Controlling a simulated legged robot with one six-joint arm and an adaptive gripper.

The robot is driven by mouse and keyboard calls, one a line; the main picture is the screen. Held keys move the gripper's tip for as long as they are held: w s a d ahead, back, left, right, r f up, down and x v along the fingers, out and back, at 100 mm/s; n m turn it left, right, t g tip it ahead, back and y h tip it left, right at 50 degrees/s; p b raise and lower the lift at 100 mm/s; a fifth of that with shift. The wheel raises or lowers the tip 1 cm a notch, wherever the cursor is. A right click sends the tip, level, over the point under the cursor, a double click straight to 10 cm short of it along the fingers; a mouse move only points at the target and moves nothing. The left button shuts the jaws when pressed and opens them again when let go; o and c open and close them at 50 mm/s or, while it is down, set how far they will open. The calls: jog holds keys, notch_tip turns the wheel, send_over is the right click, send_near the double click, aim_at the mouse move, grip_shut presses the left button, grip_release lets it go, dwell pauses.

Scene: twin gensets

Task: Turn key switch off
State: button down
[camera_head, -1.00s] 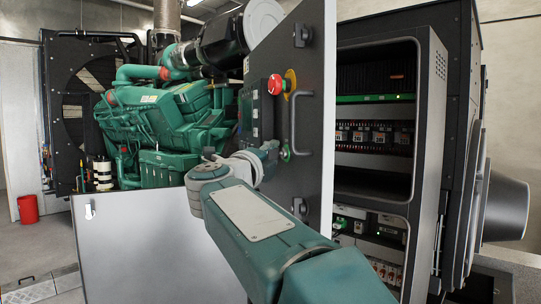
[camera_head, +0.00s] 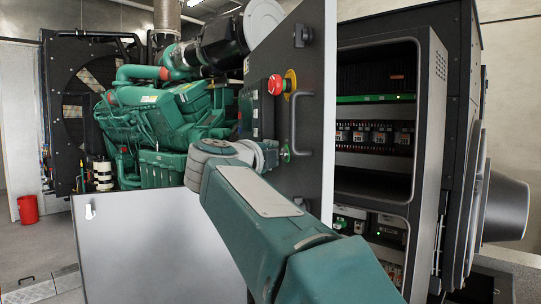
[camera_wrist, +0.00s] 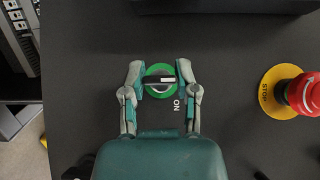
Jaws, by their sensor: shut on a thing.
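The key switch (camera_wrist: 160,80) has a green round plate and a black handle with a white mark. In the wrist view its handle lies horizontally, and the word ON stands below it to the right, turned sideways. My gripper (camera_wrist: 160,72) has one finger on each side of the handle and is shut on it.
A red emergency stop button on a yellow plate (camera_wrist: 280,90) is right of the switch. The grey door (camera_head: 310,120) carries a handle (camera_head: 294,125). The open cabinet (camera_head: 375,150) is on the right, and a green engine (camera_head: 165,115) stands behind.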

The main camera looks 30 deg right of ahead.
jog(key=shift+c, duration=1.8)
grip_release()
jog(key=shift+w+d+f, duration=0.1)
jog(key=shift+f, duration=0.05)
jog(key=v, duration=1.2)
